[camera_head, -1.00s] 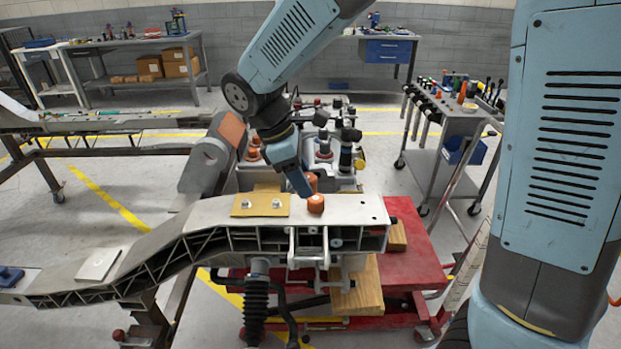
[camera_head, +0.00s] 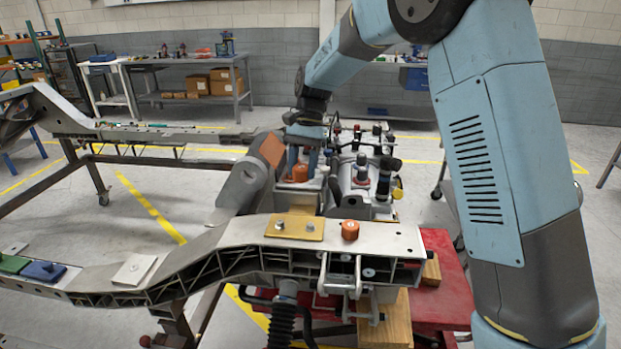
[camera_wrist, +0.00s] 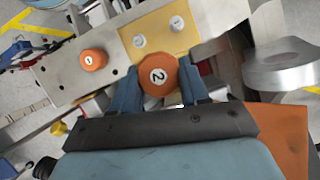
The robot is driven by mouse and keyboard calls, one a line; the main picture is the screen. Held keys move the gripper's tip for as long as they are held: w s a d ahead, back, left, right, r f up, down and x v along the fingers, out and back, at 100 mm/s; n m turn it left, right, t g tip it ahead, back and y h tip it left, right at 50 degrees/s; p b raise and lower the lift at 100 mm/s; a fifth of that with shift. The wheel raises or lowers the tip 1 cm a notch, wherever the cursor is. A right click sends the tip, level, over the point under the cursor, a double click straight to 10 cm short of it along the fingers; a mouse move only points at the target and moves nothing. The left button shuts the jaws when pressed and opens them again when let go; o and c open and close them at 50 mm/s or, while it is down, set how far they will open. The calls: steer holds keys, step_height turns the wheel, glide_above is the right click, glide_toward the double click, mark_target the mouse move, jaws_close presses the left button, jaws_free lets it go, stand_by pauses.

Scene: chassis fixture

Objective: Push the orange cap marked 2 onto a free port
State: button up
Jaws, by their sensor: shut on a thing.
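The orange cap marked 2 (camera_wrist: 158,75) sits between the two blue fingers of my gripper (camera_wrist: 157,84), its number facing the wrist camera. My gripper is shut on it; in the head view the gripper (camera_head: 305,155) holds the cap (camera_head: 299,172) behind the beam. A brass-coloured plate (camera_head: 294,228) lies on the beam, with two small pale ports (camera_head: 280,223) (camera_head: 307,226) standing bare. In the wrist view the plate (camera_wrist: 160,52) lies just beyond the cap. Another orange cap, marked 1 (camera_wrist: 93,60), stands on the beam right of the plate in the head view (camera_head: 350,229).
The pale metal beam (camera_head: 390,238) runs across the front above a red cart (camera_head: 440,260). Grey machinery with dark knobs (camera_head: 362,175) stands behind it. A grey cylindrical casting (camera_head: 242,182) with an orange-brown face rises left of my gripper. A blue block (camera_head: 44,271) lies at far left.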

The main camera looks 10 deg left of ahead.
steer(key=w+a+m+t+y, duration=0.1)
steer(key=w+m+t, duration=0.1)
steer(key=w+m, duration=0.4)
steer(key=w+a+m+t, duration=0.2)
steer(key=w+m, duration=0.5)
steer(key=m, duration=0.1)
steer(key=w+a+m+t+y, duration=0.1)
steer(key=w+a+m+t, duration=0.1)
steer(key=w+m, duration=0.5)
steer(key=shift+w+t+y, duration=0.2)
steer(key=shift+t+y, duration=0.1)
steer(key=shift+f, duration=1.95)
steer(key=shift+f, duration=0.2)
steer(key=shift+f, duration=0.9)
steer(key=shift+f, duration=0.6)
steer(key=o, duration=1.4)
steer(key=shift+c, duration=0.2)
